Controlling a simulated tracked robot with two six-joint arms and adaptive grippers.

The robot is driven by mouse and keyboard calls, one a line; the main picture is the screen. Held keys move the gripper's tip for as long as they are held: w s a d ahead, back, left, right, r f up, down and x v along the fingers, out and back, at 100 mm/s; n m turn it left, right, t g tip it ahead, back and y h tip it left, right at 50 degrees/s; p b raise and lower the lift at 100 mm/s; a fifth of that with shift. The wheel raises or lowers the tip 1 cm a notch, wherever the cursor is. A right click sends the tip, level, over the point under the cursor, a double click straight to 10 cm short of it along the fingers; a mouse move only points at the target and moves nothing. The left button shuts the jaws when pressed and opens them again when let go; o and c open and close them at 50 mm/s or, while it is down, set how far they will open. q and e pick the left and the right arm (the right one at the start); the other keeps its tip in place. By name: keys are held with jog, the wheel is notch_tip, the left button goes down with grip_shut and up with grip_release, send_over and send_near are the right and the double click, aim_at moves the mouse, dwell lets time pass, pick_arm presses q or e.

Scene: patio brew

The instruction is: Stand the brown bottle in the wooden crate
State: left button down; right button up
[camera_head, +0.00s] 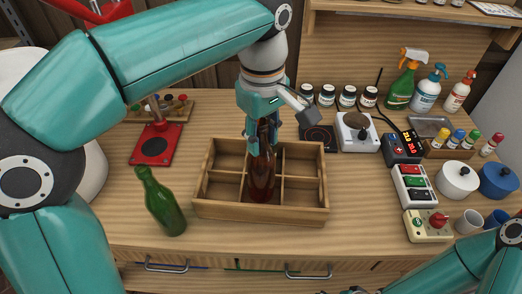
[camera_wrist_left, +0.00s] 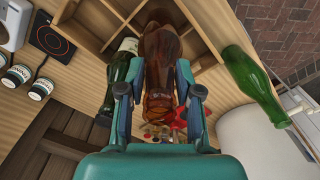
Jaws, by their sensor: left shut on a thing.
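The brown bottle (camera_head: 262,178) is upright at the front middle compartment of the wooden crate (camera_head: 260,213). I cannot tell whether its base touches the crate floor. My left gripper (camera_head: 260,143) is shut on the bottle's upper part from above. In the left wrist view the brown bottle (camera_wrist_left: 160,65) lies between the two fingers, and its base is over the crate (camera_wrist_left: 92,30). My right gripper is out of view; only part of that arm shows at the lower right.
The wrist view shows another green bottle (camera_wrist_left: 117,82) with a pale label close beside the brown one. A hotplate (camera_head: 318,138) and a scale (camera_head: 357,132) stand behind the crate.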

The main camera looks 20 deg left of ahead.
pick_arm(q)
jog(key=shift+f, duration=1.75)
jog(key=shift+f+b, duration=0.15)
jog(key=shift+b, duration=0.2)
jog(key=c, duration=0.8)
grip_release()
notch_tip(320, 180, up, 12)
jog(key=p, duration=0.3)
send_over(262, 151)
jog(key=w, duration=0.1)
jog(key=shift+w+a, duration=0.1)
jog(key=shift+a, duration=0.05)
